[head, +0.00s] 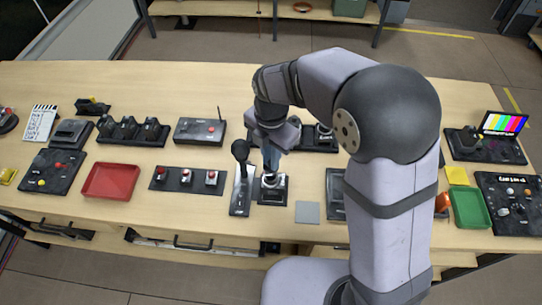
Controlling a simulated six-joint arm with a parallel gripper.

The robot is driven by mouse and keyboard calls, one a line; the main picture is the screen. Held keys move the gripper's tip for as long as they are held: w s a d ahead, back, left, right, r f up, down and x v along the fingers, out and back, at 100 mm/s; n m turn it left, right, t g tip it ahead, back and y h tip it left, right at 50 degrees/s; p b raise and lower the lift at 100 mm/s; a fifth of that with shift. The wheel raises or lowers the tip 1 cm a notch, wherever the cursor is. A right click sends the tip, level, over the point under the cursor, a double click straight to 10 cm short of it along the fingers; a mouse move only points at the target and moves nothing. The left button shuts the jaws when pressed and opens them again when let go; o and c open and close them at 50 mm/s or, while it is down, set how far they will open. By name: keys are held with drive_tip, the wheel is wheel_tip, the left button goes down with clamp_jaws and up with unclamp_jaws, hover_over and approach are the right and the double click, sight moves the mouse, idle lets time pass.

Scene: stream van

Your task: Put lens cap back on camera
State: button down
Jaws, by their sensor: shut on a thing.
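My gripper (270,172) points down over a small dark unit with a pale top plate (274,197) near the front middle of the table. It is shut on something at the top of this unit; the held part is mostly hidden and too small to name. A lens cap cannot be made out for certain. A dark camera-like device (467,140) stands at the right beside a colour-bar screen. Another small black device (92,104) lies at the back left; I cannot tell which is the task's camera.
A lever unit (241,178) stands close left of my gripper, with a three-button panel (186,179) beyond. A red tray (111,180) is at left, a green tray (470,208) at right. A grey square pad (307,212) lies nearby. The table's back strip is mostly clear.

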drive_tip(key=shift+f+b, duration=1.3)
drive_tip(key=shift+f, duration=0.8)
drive_tip(key=shift+p, duration=0.4)
drive_tip(key=shift+f, duration=0.15)
idle(1.7)
drive_tip(key=c, duration=1.2)
unclamp_jaws()
drive_tip(key=shift+p, duration=0.3)
drive_tip(key=shift+r+p, duration=3.1)
drive_tip(key=shift+r, duration=0.45)
drive_tip(key=shift+c, duration=0.5)
clamp_jaws()
